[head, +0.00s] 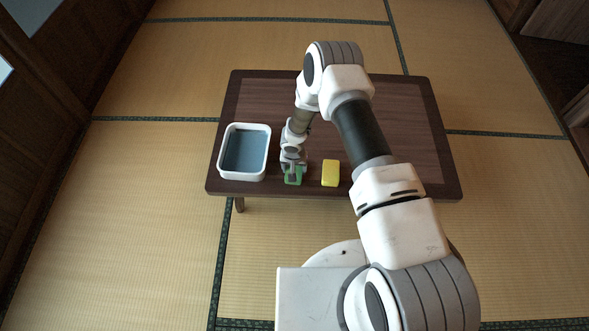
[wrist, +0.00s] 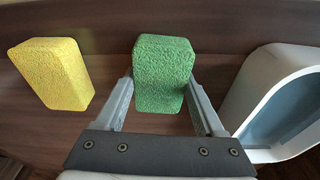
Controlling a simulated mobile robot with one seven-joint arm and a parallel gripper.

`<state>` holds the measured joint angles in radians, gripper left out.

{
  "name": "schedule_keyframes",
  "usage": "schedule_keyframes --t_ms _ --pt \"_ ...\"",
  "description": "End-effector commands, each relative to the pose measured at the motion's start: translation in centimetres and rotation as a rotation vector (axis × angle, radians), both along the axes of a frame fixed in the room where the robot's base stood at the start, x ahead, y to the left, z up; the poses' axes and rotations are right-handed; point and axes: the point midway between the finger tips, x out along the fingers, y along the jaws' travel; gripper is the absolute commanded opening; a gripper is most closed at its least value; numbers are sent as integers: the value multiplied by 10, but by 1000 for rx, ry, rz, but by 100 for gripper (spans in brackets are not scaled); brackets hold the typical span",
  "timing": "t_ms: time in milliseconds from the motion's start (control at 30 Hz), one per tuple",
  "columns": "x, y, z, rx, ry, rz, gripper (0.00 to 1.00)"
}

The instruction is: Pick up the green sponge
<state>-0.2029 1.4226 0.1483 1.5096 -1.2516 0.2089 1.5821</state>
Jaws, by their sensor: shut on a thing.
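The green sponge (wrist: 162,76) is between the two fingers of my gripper (wrist: 160,98) in the wrist view. The fingers are shut on its sides. In the head view the green sponge (head: 293,179) shows at the end of my gripper (head: 292,170), near the front edge of the table; part of it is hidden by the gripper. Whether it touches the tabletop or is slightly raised I cannot tell.
A yellow sponge (head: 330,173) stands just right of the gripper on the dark low table (head: 415,150). A white tub (head: 223,152) with a blue-grey inside stands to the left. The right part of the table is clear. Tatami floor surrounds it.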

Motion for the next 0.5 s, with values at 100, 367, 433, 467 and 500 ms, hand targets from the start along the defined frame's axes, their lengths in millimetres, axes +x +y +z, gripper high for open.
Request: schedule_keyframes --t_ms 100,367,433,467,500 --pt "0 0 5 0 0 -1 20" --pt "-6 -4 51 -4 3 4 20" --pt "-15 -11 57 -6 3 7 20" --pt "-19 -15 60 -6 2 6 20" --pt "-24 -19 62 -6 3 6 20"
